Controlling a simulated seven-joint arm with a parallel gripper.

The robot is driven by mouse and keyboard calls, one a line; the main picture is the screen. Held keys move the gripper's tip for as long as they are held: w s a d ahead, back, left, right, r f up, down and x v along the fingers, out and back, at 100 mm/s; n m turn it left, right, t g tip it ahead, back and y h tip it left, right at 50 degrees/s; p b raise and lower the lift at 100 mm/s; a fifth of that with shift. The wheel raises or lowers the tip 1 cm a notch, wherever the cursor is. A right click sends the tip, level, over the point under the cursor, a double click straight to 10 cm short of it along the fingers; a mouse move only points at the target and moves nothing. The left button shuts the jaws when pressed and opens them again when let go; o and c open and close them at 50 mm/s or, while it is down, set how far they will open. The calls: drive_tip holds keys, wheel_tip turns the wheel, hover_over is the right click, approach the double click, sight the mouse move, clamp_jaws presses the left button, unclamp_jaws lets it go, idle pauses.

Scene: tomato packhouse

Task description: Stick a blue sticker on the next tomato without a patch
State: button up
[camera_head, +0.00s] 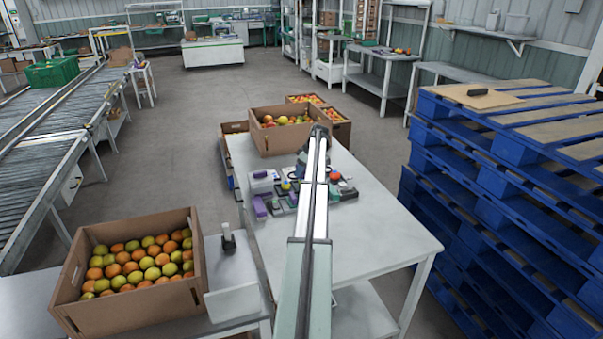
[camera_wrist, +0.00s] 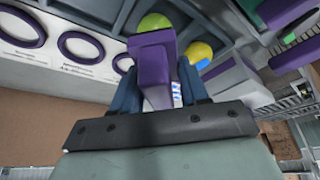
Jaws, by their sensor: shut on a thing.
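My gripper (camera_wrist: 167,95) is shut on a purple tool (camera_wrist: 155,55), most likely the sticker applicator, with a white and blue label at its side. A green tomato (camera_wrist: 154,21) shows just beyond the tool's tip; whether they touch I cannot tell, and no patch shows on its visible part. To the right, a yellow tomato (camera_wrist: 200,53) carries a blue sticker (camera_wrist: 202,63). In the head view a yellow tomato (camera_head: 285,184) and a red tomato (camera_head: 335,176) sit in the dark tray (camera_head: 280,203) on the white table. My arm hides the tray's middle.
A white panel with purple rings (camera_wrist: 80,46) lies at the left of the wrist view. Blue pallets (camera_head: 480,170) stand at right. The table's right front (camera_head: 385,235) is clear.

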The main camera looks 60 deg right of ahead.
drive_tip(key=shift+r, duration=2.75)
